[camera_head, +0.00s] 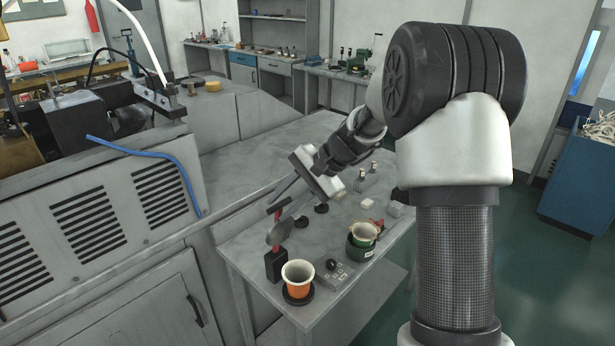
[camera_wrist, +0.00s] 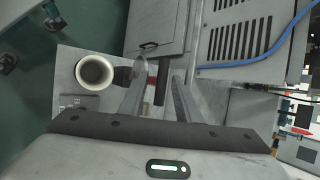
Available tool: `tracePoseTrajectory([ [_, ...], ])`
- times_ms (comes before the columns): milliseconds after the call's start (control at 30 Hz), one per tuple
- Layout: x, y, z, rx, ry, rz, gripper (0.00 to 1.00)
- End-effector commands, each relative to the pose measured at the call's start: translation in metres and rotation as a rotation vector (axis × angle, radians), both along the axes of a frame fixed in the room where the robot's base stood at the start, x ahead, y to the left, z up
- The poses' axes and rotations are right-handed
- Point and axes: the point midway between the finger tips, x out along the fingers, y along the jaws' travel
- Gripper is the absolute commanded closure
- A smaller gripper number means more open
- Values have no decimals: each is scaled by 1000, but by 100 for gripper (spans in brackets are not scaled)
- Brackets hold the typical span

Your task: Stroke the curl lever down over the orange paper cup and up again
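The orange paper cup (camera_head: 297,288) stands upright, mouth up, on a black round base near the table's front corner. In the wrist view I look into its pale mouth (camera_wrist: 95,72) at the left. My gripper (camera_head: 287,196) is close to the lever's top, above and behind the cup. In the wrist view its two fingers stand apart, with a dark bar and a red piece (camera_wrist: 152,82) between or just beyond them. Contact cannot be told.
A green holder (camera_head: 361,249) with a pale-rimmed cup stands right of the orange cup. A small grey box (camera_head: 333,276) with a black knob sits between them. Small white blocks (camera_head: 367,204) lie farther back. A grey machine (camera_head: 110,215) with a blue hose stands left.

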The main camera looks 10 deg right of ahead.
Motion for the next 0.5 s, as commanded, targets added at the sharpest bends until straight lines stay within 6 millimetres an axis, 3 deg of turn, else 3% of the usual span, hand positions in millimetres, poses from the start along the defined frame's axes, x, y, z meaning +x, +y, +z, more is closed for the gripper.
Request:
tracePoseTrajectory([
  [500,-22,-77,99,1,-20,-10,69],
])
